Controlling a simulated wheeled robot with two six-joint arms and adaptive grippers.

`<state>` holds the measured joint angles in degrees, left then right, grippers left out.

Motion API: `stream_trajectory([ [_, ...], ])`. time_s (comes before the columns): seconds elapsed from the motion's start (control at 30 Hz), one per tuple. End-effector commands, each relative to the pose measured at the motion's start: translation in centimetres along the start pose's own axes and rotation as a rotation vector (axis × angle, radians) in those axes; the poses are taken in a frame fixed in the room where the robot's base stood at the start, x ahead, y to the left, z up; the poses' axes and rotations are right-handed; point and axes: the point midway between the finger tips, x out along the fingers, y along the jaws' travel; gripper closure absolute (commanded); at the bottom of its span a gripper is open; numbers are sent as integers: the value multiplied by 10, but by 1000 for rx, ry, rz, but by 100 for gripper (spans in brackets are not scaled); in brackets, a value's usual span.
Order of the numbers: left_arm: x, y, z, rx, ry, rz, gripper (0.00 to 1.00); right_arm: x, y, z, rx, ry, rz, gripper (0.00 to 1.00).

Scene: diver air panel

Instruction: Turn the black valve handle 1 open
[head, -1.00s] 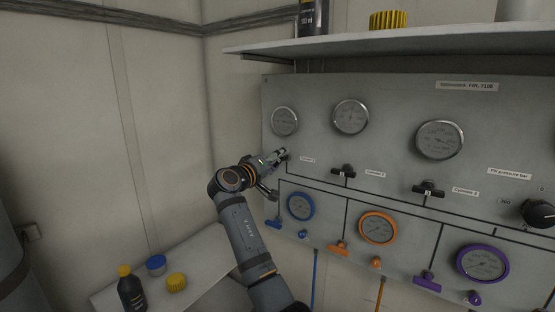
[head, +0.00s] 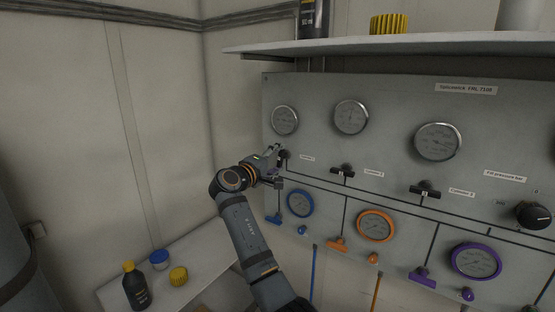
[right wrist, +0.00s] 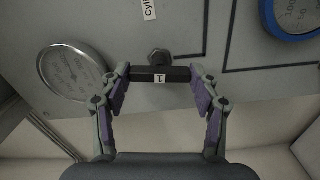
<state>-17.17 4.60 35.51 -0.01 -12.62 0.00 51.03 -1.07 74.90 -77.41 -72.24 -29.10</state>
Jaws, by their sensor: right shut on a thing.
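Black valve handle 1 (right wrist: 176,75) is a short black bar with a white "1" tag, on a stem from the grey panel (right wrist: 190,22). In the right wrist view its bar lies across the picture, roughly at right angles to the text of the cylinder label (right wrist: 148,9). My right gripper (right wrist: 161,88) is shut on the handle, with one purple-padded finger at each end of the bar. In the head view the right gripper (head: 277,166) is at the panel's left side, below the leftmost gauge, and largely hides the handle. My left gripper is not in view.
Two similar black handles (head: 343,172) and (head: 425,191) sit to the right with level bars. Blue (head: 300,203), orange (head: 375,225) and purple (head: 476,261) gauges are below. A shelf (head: 400,44) overhangs the panel. A bottle (head: 135,287) and caps stand on a lower-left table.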

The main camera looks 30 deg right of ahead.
Motion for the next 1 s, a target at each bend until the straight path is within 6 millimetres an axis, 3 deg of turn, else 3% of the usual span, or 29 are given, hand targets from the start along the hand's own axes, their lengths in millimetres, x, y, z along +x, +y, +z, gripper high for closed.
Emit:
stream_trajectory([
  [0.27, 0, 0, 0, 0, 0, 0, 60, 0, 0, 0, 0, 1, 0, 69],
  [0.3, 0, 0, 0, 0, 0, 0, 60, 0, 0, 0, 0, 1, 0, 35],
  [0.47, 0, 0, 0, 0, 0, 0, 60, 0, 0, 0, 1, 1, 0, 15],
  [0.8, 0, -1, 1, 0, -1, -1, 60, -2, 0, 0, 1, 1, -1, 15],
  [1.0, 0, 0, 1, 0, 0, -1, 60, -37, -2, -1, 3, 5, -4, 15],
])
